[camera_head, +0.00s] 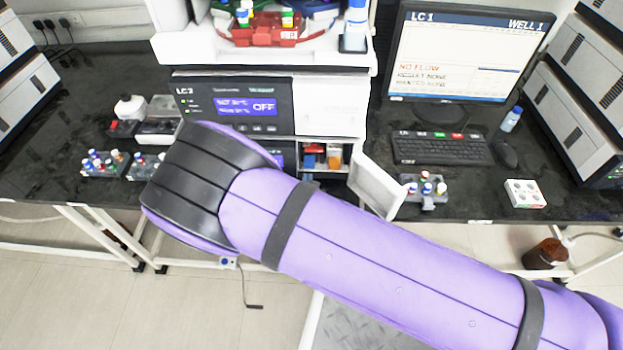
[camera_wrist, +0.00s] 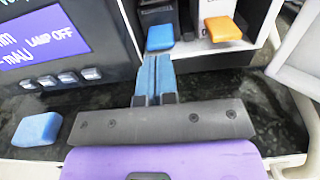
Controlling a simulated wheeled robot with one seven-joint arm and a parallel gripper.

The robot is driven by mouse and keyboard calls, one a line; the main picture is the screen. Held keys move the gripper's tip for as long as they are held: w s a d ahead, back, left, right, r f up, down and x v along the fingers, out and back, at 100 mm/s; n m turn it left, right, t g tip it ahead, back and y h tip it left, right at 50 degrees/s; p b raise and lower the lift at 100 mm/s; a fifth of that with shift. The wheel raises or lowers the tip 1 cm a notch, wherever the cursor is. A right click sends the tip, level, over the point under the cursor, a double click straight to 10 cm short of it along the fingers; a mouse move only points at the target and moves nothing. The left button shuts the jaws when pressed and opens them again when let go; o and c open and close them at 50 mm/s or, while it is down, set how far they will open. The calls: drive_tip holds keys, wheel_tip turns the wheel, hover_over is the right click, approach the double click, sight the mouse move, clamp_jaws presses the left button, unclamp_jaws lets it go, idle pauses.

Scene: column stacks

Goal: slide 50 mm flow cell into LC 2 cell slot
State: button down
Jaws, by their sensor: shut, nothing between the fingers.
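The LC 2 module (camera_head: 235,107) has a screen reading OFF; its lower detector screen (camera_wrist: 40,40) reads LAMP OFF in the wrist view. Right of that screen is an open compartment. A blue-fronted block (camera_wrist: 160,37) and an orange-fronted block (camera_wrist: 223,29) sit in it side by side. A loose blue block (camera_wrist: 37,130) lies at lower left, below the buttons. No 50 mm label is readable, so I cannot tell which is the flow cell. My gripper (camera_wrist: 153,60) is shut and empty, its blue fingers pointing at the blue-fronted block, contact unclear. My arm hides it in the head view.
A white door (camera_head: 378,185) stands open right of the compartment. Vial racks (camera_head: 103,163) stand left on the dark bench, another (camera_head: 425,188) right of the door. A keyboard (camera_head: 440,148) and monitor are further right. The bench's front edge is close below my gripper.

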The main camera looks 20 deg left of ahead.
drive_tip(key=v, duration=1.1)
drive_tip(key=shift+s, duration=0.25)
drive_tip(key=shift+d, duration=0.1)
drive_tip(key=w+d+r+m+g+h, duration=0.3)
drive_tip(key=w+d+r+m+h, duration=0.4)
drive_tip(key=r, duration=0.4)
drive_tip(key=w+d+r+m+g+h, duration=0.3)
drive_tip(key=w+d+r+m+h, duration=0.3)
drive_tip(key=d+r+m, duration=0.4)
drive_tip(key=d+r+m+g+h, duration=0.2)
drive_tip(key=d+r+m+g, duration=0.3)
drive_tip(key=d+r, duration=0.35)
drive_tip(key=s+d+r+m+g+y, duration=0.3)
drive_tip(key=s+d+r+m, duration=0.15)
drive_tip(key=d, duration=0.25)
drive_tip(key=s+d+r+m+g+y, duration=0.2)
drive_tip(key=s+d+r+m, duration=0.25)
drive_tip(key=d+r, duration=0.2)
drive_tip(key=s+d+r+m+t+y, duration=0.3)
drive_tip(key=s+d+r+m+y, duration=0.2)
drive_tip(key=s, duration=0.6)
wheel_tip(320, 180, up, 3)
drive_tip(key=m+y, duration=0.1)
drive_tip(key=m, duration=0.1)
drive_tip(key=shift+m+t, duration=0.3)
drive_tip(key=shift+t, duration=0.1)
